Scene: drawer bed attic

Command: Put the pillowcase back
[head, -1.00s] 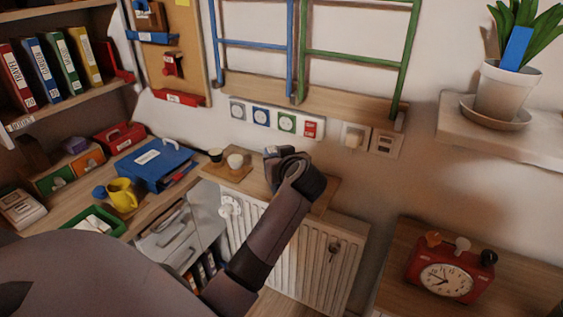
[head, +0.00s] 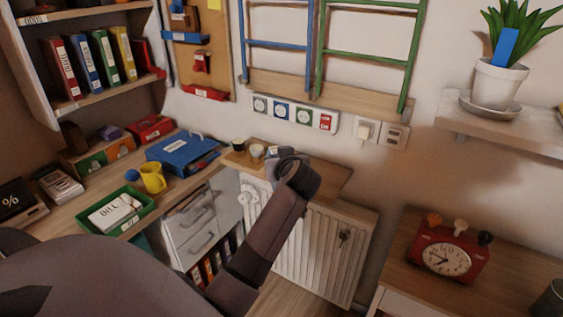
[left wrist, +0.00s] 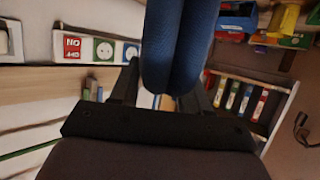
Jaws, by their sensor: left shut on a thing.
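In the left wrist view my left gripper (left wrist: 158,100) is shut on a blue, cloth-like thing (left wrist: 175,45) with a fold or seam down its middle. It fills the space between the fingers and runs out of the top of the picture. I cannot tell for certain that this is the pillowcase. In the head view a dark arm of mine reaches up from the bottom, in front of the radiator; no gripper fingers or blue cloth can be made out there. My right gripper is not in view.
A desk (head: 75,215) at left holds a green tray (head: 145,205), yellow mug (head: 153,178) and blue binder (head: 183,152). A radiator (head: 325,250) stands below a small wooden shelf with cups. At right, a red clock (head: 447,253) sits on a wooden top. Wall ladders hang above.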

